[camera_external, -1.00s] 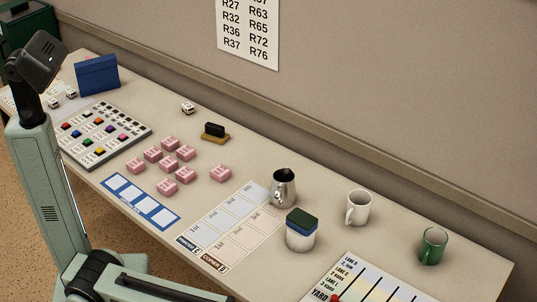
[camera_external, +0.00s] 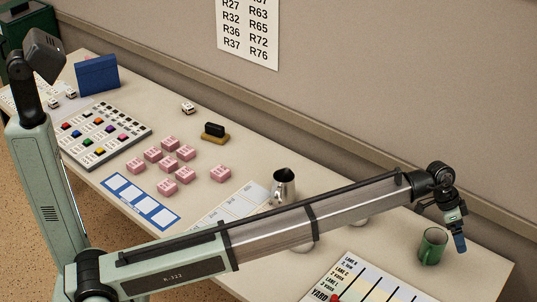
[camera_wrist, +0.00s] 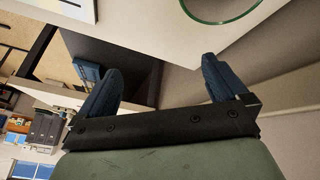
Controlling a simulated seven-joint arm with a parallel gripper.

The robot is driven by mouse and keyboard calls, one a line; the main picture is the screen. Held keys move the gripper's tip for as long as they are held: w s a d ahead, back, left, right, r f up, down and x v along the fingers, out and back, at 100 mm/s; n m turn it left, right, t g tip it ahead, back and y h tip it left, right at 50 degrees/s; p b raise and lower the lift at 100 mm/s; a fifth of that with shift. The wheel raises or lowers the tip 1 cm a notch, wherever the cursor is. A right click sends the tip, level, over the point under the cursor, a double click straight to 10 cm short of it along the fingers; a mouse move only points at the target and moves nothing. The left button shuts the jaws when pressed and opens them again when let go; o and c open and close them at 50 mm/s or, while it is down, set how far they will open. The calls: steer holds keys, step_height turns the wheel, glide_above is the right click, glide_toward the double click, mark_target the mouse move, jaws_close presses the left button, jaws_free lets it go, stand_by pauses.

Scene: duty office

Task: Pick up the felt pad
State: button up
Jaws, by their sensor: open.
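In the external view, my gripper (camera_external: 460,243) hangs beyond the right end of my outstretched arm, beside and slightly above the green mug (camera_external: 432,247). It is open and empty; the wrist view shows its two blue fingers (camera_wrist: 160,80) spread apart with nothing between them. No felt pad is plainly visible now. The dark green pad-like block seen earlier on the white and blue tin is hidden behind my arm. Only a pale lower edge of the tin (camera_external: 304,249) shows under the arm. A black block on a tan base (camera_external: 215,132) lies farther back.
A metal pitcher (camera_external: 283,187) stands just behind my arm. The white mug is mostly covered by the arm. Several pink blocks (camera_external: 170,145), a blue-framed card (camera_external: 140,202) and a lane board (camera_external: 352,283) lie on the table (camera_external: 250,158). A wall rises behind the table.

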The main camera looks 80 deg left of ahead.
steer(key=s+a+r+n+g+y, duration=0.15)
steer(key=s+a, duration=0.25)
steer(key=a, duration=0.6)
steer(key=s+a+r+n+y, duration=0.15)
steer(key=s+a, duration=0.25)
steer(key=a, duration=0.5)
steer(key=s+a+n+y, duration=0.15)
steer(key=s+a, duration=0.25)
steer(key=a, duration=0.6)
steer(key=s+a+r+n+g+y, duration=0.1)
steer(key=s+a+r+n+g, duration=0.1)
steer(key=s+a, duration=0.7)
steer(key=s+a+r+n+g+y, duration=0.1)
steer(key=s+a+r+n, duration=0.15)
steer(key=s+a, duration=0.6)
steer(key=n+h, duration=0.3)
steer(key=n, duration=0.2)
glide_above(215, 125)
step_height(215, 125, down, 6)
step_height(215, 125, down, 13)
steer(key=shift+s, duration=0.1)
steer(key=c, duration=0.8)
